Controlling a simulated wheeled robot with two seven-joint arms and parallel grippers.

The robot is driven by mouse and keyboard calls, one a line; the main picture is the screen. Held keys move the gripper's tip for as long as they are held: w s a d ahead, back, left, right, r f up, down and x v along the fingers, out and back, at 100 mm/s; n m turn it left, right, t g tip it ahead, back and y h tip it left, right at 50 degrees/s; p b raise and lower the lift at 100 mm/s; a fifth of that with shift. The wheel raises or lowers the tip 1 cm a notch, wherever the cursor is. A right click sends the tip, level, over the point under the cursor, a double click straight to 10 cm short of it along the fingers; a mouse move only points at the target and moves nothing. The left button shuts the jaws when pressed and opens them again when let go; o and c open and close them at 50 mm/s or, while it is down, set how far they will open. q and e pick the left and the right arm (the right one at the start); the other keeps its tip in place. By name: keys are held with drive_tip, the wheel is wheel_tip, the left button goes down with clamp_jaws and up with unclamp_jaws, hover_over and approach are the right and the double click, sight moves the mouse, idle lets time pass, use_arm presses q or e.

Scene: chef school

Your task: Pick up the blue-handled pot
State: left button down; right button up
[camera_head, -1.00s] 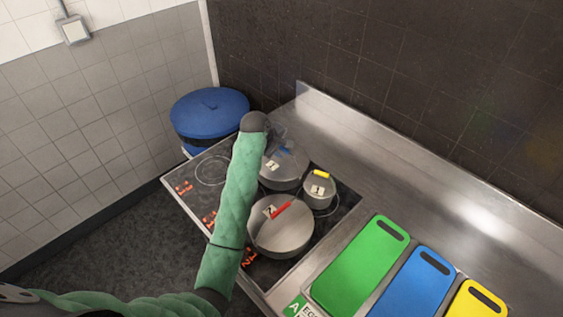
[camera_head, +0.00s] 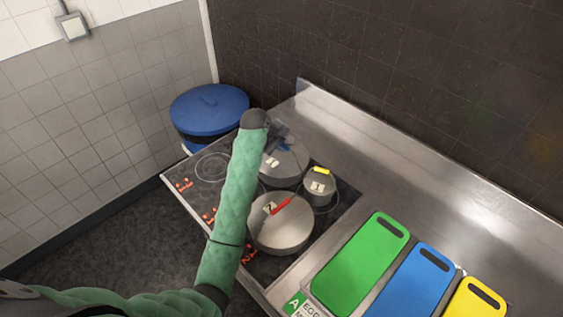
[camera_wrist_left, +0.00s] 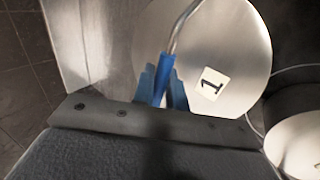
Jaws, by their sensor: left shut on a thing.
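The blue-handled pot (camera_head: 290,167) is a grey metal pot with a lid and a white label, at the back of the cooktop. In the left wrist view its round lid (camera_wrist_left: 235,45) fills the upper middle, with a bent metal handle and a blue grip (camera_wrist_left: 168,75). My left gripper (camera_head: 280,140) is over the lid, partly hidden by my green-sleeved arm. In the left wrist view the left gripper (camera_wrist_left: 163,88) is shut on the blue handle. I cannot tell whether the pot is off the cooktop. My right gripper is not in view.
A red-handled pot (camera_head: 285,228) and a small yellow-handled pot (camera_head: 318,187) stand close by on the black cooktop (camera_head: 335,215). A blue-lidded bin (camera_head: 208,108) stands behind left. Green (camera_head: 362,262), blue (camera_head: 413,285) and yellow (camera_head: 472,300) boards lie at right.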

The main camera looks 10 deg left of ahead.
use_arm(q)
drive_tip(key=shift+f, duration=0.1)
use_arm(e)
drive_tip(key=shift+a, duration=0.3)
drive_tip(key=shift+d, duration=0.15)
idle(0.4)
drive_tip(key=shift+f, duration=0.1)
